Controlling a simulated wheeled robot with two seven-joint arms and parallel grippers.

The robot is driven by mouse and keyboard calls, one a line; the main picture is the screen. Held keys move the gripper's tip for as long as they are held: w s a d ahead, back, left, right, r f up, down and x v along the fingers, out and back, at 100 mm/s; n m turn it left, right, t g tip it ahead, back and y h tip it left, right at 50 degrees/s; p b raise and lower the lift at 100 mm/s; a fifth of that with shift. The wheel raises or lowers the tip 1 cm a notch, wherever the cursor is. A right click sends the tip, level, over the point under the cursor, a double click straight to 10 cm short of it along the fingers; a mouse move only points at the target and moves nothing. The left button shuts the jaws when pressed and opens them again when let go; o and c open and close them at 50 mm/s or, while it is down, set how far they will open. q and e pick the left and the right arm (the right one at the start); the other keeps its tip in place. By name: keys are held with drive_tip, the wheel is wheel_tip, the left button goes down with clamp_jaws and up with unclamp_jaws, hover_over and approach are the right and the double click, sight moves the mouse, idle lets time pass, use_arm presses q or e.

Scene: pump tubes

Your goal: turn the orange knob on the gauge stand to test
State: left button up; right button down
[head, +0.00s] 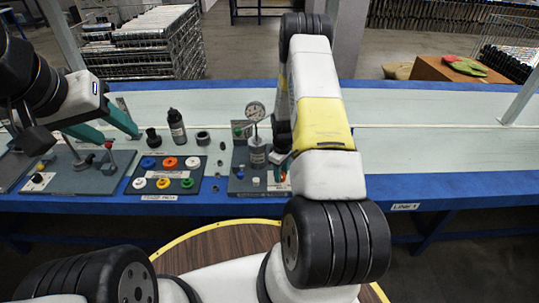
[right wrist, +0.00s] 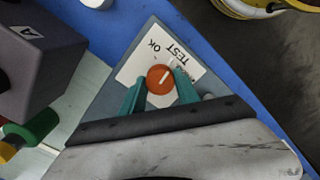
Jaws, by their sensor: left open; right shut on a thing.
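The gauge stand (head: 240,184) is a grey plate on the table, with a round dial gauge (head: 256,112) above a grey cylinder. In the right wrist view the orange knob (right wrist: 160,79) sits on a white label (right wrist: 136,68) reading TEST and OK. Its white mark slants to the upper right, towards the TEST side. My right gripper (right wrist: 160,82) is shut on the knob, one teal finger on each side. In the head view my right arm partly hides the stand. My left gripper (head: 122,139) is open and empty, above the table at the left, away from the stand.
Left of the stand, a dark board (head: 156,186) holds several coloured rings. Another grey fixture (head: 100,180) lies under my left gripper. The table right of my right arm is clear.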

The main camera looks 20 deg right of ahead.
drive_tip(key=shift+m, duration=0.6)
drive_tip(key=shift+w, duration=0.1)
drive_tip(key=c, duration=0.9)
unclamp_jaws()
drive_tip(key=shift+r, duration=3.9)
